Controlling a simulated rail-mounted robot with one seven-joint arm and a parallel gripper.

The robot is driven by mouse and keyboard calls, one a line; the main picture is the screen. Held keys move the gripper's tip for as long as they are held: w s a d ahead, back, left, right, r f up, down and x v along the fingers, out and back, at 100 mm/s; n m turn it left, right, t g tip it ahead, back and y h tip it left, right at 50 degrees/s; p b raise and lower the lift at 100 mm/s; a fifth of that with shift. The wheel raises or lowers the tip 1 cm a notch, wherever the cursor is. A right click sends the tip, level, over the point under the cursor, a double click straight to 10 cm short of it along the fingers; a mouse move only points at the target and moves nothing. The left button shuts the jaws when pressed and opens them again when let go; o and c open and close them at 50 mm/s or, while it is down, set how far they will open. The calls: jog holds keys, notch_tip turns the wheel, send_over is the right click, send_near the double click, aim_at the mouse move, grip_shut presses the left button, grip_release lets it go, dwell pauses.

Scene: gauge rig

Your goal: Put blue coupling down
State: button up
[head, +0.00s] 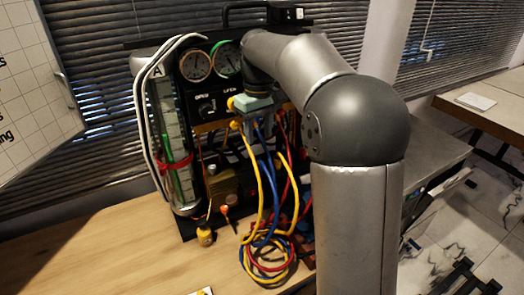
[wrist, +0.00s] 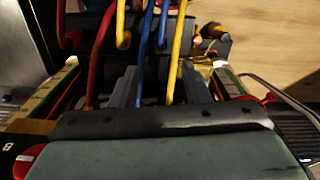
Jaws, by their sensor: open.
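My gripper (head: 256,132) is at the front of the gauge rig, below the gauges, pointing down among the hoses. In the wrist view its two grey fingers (wrist: 160,88) are apart, with a blue hose (wrist: 144,50) passing between them. In the head view the blue hose (head: 268,165) hangs from beside the gripper to the coiled hoses below. The blue coupling itself is not clearly visible; the gripper and nearby hoses cover that area. I cannot tell whether the fingers touch the hose.
Yellow hoses (head: 247,190) and red hoses crowd the gripper. Two round gauges (head: 196,66) sit above it, and a clear upright tube (head: 168,130) stands left.

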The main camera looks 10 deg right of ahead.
jog(key=shift+s+r, duration=0.1)
jog(key=shift+r, duration=0.1)
jog(key=s+f+m, duration=0.1)
jog(key=s+f, duration=0.3)
jog(key=s, duration=0.6)
jog(key=s+f+m, duration=0.2)
jog(key=s+f, duration=0.3)
jog(key=s, duration=0.5)
jog(key=s+f+m, duration=0.1)
jog(key=s+f, duration=0.3)
jog(key=s, duration=0.5)
jog(key=shift+s+f+t, duration=0.2)
jog(key=shift+s+t, duration=0.2)
jog(key=shift+a, duration=0.15)
